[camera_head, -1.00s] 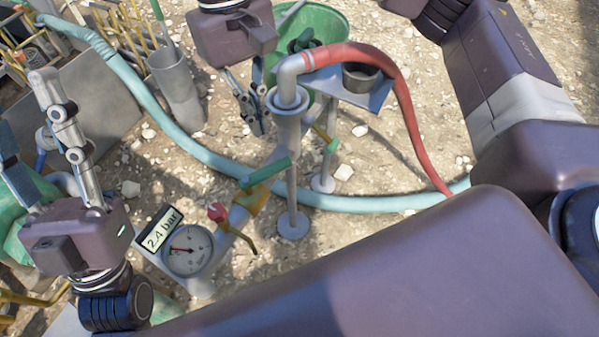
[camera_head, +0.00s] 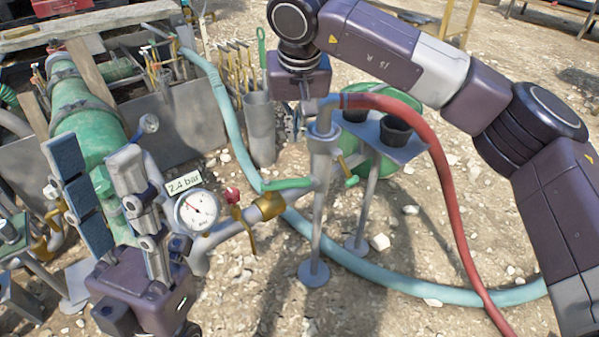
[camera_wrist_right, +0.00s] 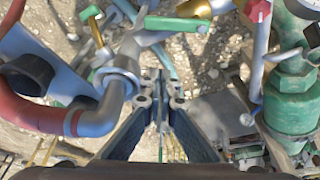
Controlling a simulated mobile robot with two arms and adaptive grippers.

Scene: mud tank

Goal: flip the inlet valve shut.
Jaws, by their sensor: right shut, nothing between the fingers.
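A valve with a green lever (camera_head: 287,184) and a brass body (camera_head: 268,206) sits on the pipe between the gauge and the grey standpipe (camera_head: 318,215). Its lever lies roughly along the pipe and also shows in the right wrist view (camera_wrist_right: 177,23). A second green lever (camera_head: 352,181) is right of the standpipe. The frames do not label which is the inlet valve. My right gripper (camera_head: 293,128) points down behind and left of the standpipe top, partly hidden; in its wrist view (camera_wrist_right: 161,75) the fingers are together and empty, apart from both levers. My left gripper (camera_head: 95,150) is open and empty.
A red hose (camera_head: 437,165) arches from the standpipe, and a pale blue hose (camera_head: 390,290) crosses the stony ground. A gauge (camera_head: 197,211) reads 2.4 bar, beside a red-handled tap (camera_head: 232,196). A grey tube (camera_head: 260,130) holding a green-handled tool and a green tub (camera_head: 385,110) stand behind.

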